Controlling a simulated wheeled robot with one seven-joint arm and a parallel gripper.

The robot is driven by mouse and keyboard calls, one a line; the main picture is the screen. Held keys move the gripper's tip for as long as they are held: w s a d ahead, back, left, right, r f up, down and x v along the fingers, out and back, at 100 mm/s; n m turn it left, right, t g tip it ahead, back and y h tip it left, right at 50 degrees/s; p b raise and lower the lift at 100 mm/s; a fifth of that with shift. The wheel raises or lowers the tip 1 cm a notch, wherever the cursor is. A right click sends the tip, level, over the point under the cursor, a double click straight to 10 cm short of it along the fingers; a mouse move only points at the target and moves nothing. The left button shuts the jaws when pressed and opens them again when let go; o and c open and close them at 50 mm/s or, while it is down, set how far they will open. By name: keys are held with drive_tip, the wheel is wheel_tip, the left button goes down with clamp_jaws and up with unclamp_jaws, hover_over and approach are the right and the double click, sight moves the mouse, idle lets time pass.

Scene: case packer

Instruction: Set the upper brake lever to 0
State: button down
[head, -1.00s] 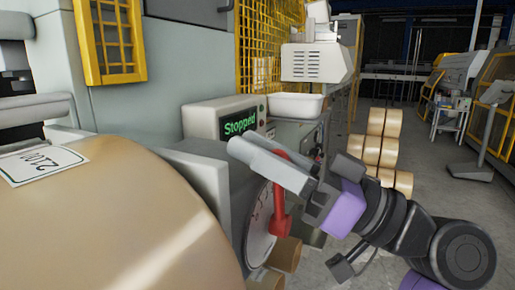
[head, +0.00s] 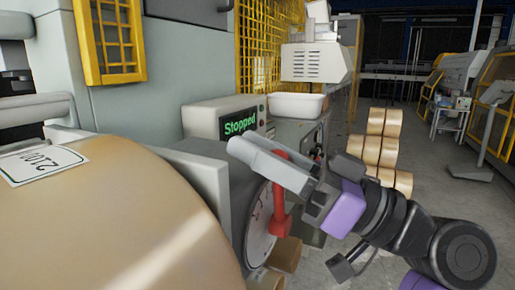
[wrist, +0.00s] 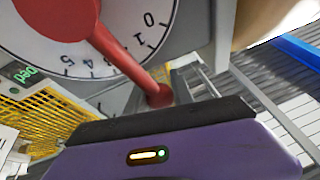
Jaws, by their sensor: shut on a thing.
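The red brake lever (head: 279,212) stands on a round white dial (head: 262,215) at the roll stand. In the wrist view the lever (wrist: 125,62) runs from a red hub on the dial (wrist: 30,62) to a round red end. The 0 is near the dial's upper right edge. The lever lies past the 1, away from the 0. My gripper (head: 268,165) is shut on the lever's upper end in the head view. Its fingers hide part of the lever. Only one brake lever is clearly seen.
A big brown roll (head: 130,220) with a paper label fills the lower left, close to the dial. A screen reading Stopped (head: 238,123) sits behind the lever. Stacked brown rolls (head: 382,140) stand farther back. Open floor lies to the right.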

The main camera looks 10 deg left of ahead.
sight(246, 183)
drive_tip(key=s+f+n+b, duration=0.1)
drive_tip(key=b, duration=0.2)
drive_tip(key=shift+a+n+g, duration=0.1)
drive_tip(key=shift+n+g, duration=0.3)
drive_tip(key=n+b, duration=0.1)
drive_tip(key=s+n+g+b, duration=0.1)
drive_tip(key=b, duration=0.1)
drive_tip(key=shift+s+a, duration=0.2)
drive_tip(key=shift+a, duration=0.1)
drive_tip(key=shift+s+a+n+g, duration=0.1)
drive_tip(key=shift+s+n+g, duration=0.1)
drive_tip(key=shift+n+g, duration=0.1)
drive_tip(key=c, duration=1.1)
unclamp_jaws()
drive_tip(key=shift+r, duration=0.15)
